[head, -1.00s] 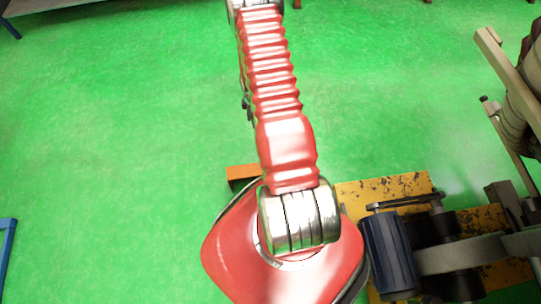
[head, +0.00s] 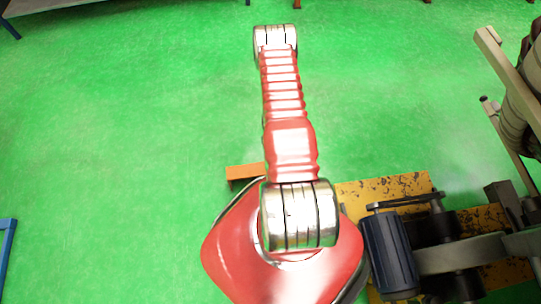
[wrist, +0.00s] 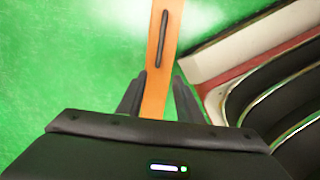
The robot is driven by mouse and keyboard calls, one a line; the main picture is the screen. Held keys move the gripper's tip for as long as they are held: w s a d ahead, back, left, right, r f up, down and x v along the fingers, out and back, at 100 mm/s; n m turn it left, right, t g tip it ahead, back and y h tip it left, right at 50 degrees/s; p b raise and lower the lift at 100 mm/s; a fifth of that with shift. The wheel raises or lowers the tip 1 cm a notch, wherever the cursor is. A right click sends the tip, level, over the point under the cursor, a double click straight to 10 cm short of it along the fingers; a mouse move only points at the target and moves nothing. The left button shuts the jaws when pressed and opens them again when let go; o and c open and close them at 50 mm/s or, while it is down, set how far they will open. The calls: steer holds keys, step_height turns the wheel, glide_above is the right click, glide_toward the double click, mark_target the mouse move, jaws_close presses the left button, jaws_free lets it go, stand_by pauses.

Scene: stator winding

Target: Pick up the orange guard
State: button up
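The orange guard (wrist: 155,80) shows in the wrist view as a long flat strip with a dark slot, running from the top edge down between my fingers. My gripper (wrist: 160,77) is open, with one dark finger on each side of the strip. Green shows between the right finger and the strip. The near end of the strip is hidden by the gripper body. In the head view an orange piece (head: 243,171) shows just left of my red arm, partly hidden by it. My gripper is out of sight there.
In the head view a yellow worn base (head: 385,187) with a dark blue motor (head: 389,250) stands at the right. A blue frame (head: 8,245) is at the left edge. Green floor is clear at left. In the wrist view curved dark and light parts (wrist: 265,75) lie close at right.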

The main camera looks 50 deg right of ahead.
steer(key=shift+f, duration=4.3)
steer(key=shift+f, duration=0.2)
steer(key=shift+w+d+f, duration=0.1)
steer(key=shift+f, duration=1.1)
steer(key=shift+w+f, duration=0.1)
steer(key=shift+f, duration=1.05)
jaws_close()
